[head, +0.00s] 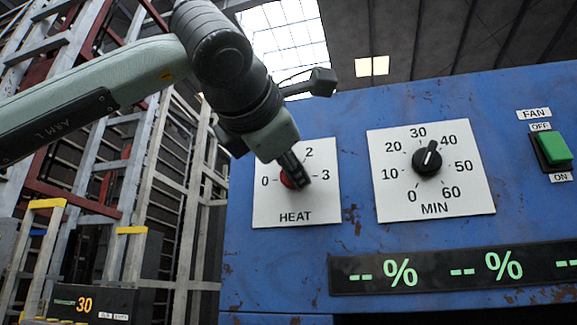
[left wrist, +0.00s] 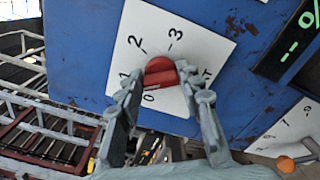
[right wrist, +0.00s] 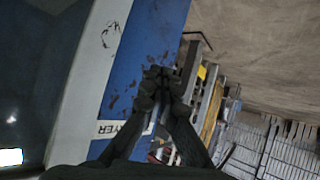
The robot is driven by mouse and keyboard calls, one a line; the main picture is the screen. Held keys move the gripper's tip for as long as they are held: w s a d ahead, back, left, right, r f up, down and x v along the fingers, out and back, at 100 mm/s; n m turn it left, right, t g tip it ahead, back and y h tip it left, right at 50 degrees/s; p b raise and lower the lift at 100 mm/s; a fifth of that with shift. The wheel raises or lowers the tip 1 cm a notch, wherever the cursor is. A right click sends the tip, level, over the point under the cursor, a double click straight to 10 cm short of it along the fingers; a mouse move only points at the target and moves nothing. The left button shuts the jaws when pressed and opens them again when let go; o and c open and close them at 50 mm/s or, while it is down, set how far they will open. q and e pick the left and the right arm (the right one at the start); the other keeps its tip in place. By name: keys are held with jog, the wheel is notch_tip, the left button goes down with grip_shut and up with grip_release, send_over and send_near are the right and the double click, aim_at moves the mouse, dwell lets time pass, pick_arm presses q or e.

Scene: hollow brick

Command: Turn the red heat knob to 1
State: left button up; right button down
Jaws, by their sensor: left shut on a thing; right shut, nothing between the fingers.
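The red heat knob (head: 288,181) sits on a white dial plate (head: 320,205) marked 0, 2, 3 and HEAT on the blue panel. My left gripper (head: 297,181) covers part of the knob and the 1 mark in the head view. In the left wrist view the knob (left wrist: 160,72) is between the two fingertips (left wrist: 160,78), shut on its sides. Its ridge runs roughly across that view, near the 0 and 1 marks; the exact mark it points to is unclear. My right gripper (right wrist: 160,80) is shut and empty, away from the dials.
A black minute knob (head: 428,160) on its white plate, set near 30 to 40, is right of the heat dial. A green fan switch (head: 554,148) is at far right. A display (head: 450,270) lies below. Metal racks (head: 180,170) stand at left.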

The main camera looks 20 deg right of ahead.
pick_arm(q)
jog(key=shift+r+m, duration=0.1)
jog(key=shift+m, duration=0.2)
dwell(0.4)
jog(key=o, duration=1.2)
jog(key=shift+c, duration=0.2)
jog(key=shift+s, duration=0.1)
jog(key=v, duration=1.2)
